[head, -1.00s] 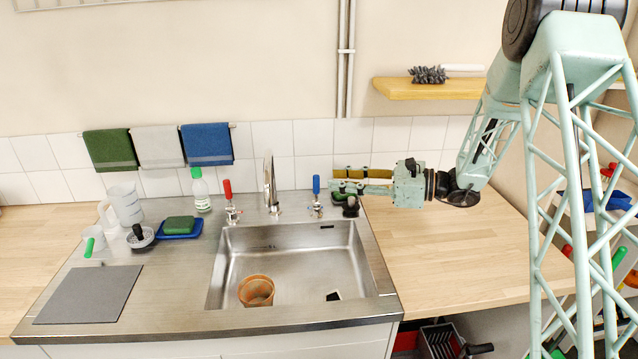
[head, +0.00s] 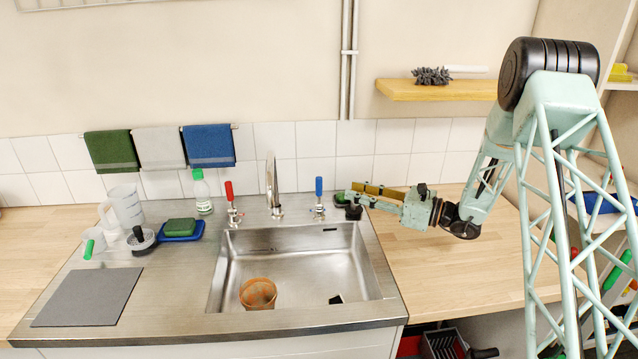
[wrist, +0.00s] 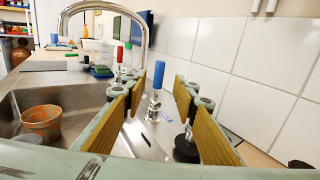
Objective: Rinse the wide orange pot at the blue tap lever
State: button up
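The wide orange pot (head: 258,293) stands upright in the front left part of the sink basin; the wrist view shows it at the left (wrist: 42,122). The blue tap lever (head: 319,187) stands upright behind the basin's right side, right of the spout (head: 272,185). In the wrist view the lever (wrist: 158,75) appears between and beyond my fingers. My gripper (head: 362,193) is right of the blue lever, a short way off and pointing left towards it. Its two yellow-padded fingers (wrist: 157,115) are apart with nothing between them.
A red lever (head: 230,190) stands left of the spout. A black stopper (head: 353,212) is close below my gripper. A small dark item (head: 336,299) lies in the basin. A soap bottle (head: 202,192) and sponge tray (head: 181,231) are further left. The right wooden counter (head: 450,265) is clear.

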aim_at(319, 194)
jog(key=shift+a, duration=0.1)
jog(key=shift+b+x, duration=0.65)
jog(key=shift+x, duration=6.15)
grip_shut()
